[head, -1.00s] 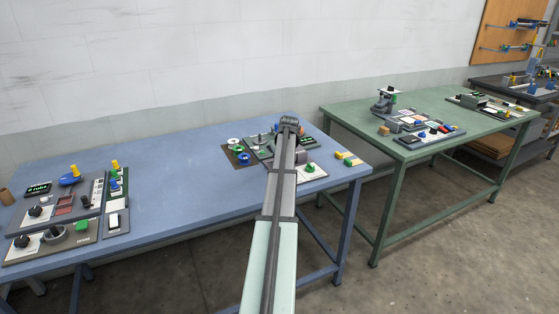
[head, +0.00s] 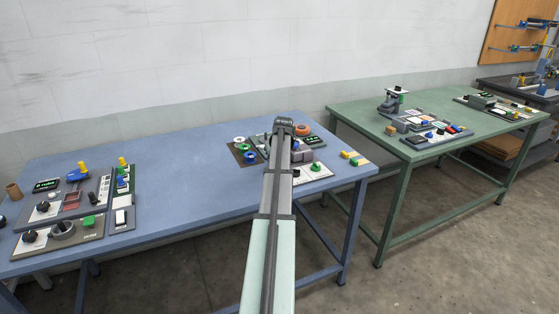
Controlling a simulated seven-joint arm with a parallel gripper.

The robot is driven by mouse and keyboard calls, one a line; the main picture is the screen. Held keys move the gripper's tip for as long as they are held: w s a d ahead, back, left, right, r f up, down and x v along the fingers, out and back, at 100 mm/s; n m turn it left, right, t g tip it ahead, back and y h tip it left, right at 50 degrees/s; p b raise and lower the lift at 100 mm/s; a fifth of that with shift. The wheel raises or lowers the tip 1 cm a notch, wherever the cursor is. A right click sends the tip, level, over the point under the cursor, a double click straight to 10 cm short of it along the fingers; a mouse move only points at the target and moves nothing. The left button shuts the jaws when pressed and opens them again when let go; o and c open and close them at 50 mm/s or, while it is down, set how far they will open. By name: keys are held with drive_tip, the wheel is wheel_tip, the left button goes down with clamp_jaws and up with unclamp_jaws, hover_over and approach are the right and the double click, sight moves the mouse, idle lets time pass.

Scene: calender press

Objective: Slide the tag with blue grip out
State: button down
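My arm reaches up the middle of the head view, over the right part of the blue table (head: 190,207). Its dark end, with my gripper (head: 284,126), is over or in front of a control panel (head: 312,173) there. The fingers are too small to make out, and the arm hides part of that panel. I cannot pick out the tag with the blue grip for certain. Small blue parts show on the left panel (head: 77,176), among the rings by my gripper, and on the green table (head: 432,160).
A board (head: 243,153) with white, blue and green rings lies left of my gripper. Yellow blocks (head: 351,157) sit at the blue table's right edge. A brown cup (head: 13,190) stands far left. The middle of the blue table is clear. A gap separates the two tables.

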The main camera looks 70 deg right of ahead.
drive_tip(key=shift+w+a, duration=0.1)
drive_tip(key=shift+w, duration=0.05)
drive_tip(key=c, duration=1)
unclamp_jaws()
drive_tip(key=v, duration=1.4)
